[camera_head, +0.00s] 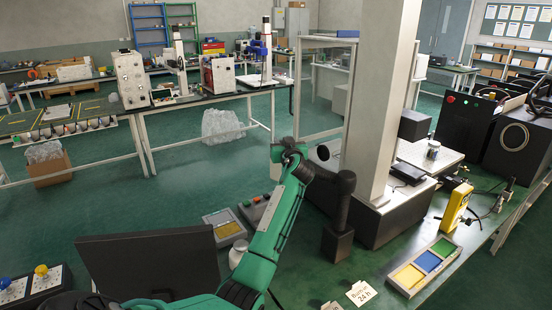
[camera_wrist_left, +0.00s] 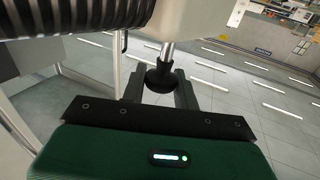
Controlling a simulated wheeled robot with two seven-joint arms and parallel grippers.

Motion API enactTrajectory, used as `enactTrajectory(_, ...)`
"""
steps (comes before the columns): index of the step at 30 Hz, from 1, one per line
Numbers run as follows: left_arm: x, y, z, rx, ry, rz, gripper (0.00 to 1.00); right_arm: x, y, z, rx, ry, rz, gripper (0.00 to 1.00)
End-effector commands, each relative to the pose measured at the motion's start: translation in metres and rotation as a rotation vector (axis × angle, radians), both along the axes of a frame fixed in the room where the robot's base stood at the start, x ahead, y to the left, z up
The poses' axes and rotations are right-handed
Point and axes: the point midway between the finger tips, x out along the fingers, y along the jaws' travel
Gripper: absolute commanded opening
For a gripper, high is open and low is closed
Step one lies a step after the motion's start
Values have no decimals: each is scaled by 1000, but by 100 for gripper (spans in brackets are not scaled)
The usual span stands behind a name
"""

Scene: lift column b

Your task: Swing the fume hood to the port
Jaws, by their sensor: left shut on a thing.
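In the left wrist view a large pale body (camera_wrist_left: 205,35), which looks like the fume hood, fills the top centre beside a black ribbed hose (camera_wrist_left: 85,18). A short metal rod comes down from it and ends in a black knob (camera_wrist_left: 160,78). My left gripper (camera_wrist_left: 160,92) has its two dark fingers shut on this knob from below. In the head view my left gripper (camera_head: 289,148) is at the top of the green arm, left of a pale column (camera_head: 380,100). The hood cannot be made out clearly there, and I cannot tell which thing is the port. My right gripper is not in view.
A black jointed piece (camera_head: 343,200) stands just right of my left arm. A bench at the right holds a yellow meter (camera_head: 456,208) and a tray of coloured bins (camera_head: 424,266). A black panel (camera_head: 150,268) is at lower left. Green floor is open at left centre.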

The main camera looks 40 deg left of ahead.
Motion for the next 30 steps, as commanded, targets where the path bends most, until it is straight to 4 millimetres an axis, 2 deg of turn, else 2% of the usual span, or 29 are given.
enactTrajectory(6,43,3,2,0,1,-185,0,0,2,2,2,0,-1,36)
enactTrajectory(15,81,-3,3,0,3,-352,0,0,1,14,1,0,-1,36)
enactTrajectory(21,93,-6,1,1,3,-407,0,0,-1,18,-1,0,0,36)
enactTrajectory(30,98,-8,1,0,1,-428,0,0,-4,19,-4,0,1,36)
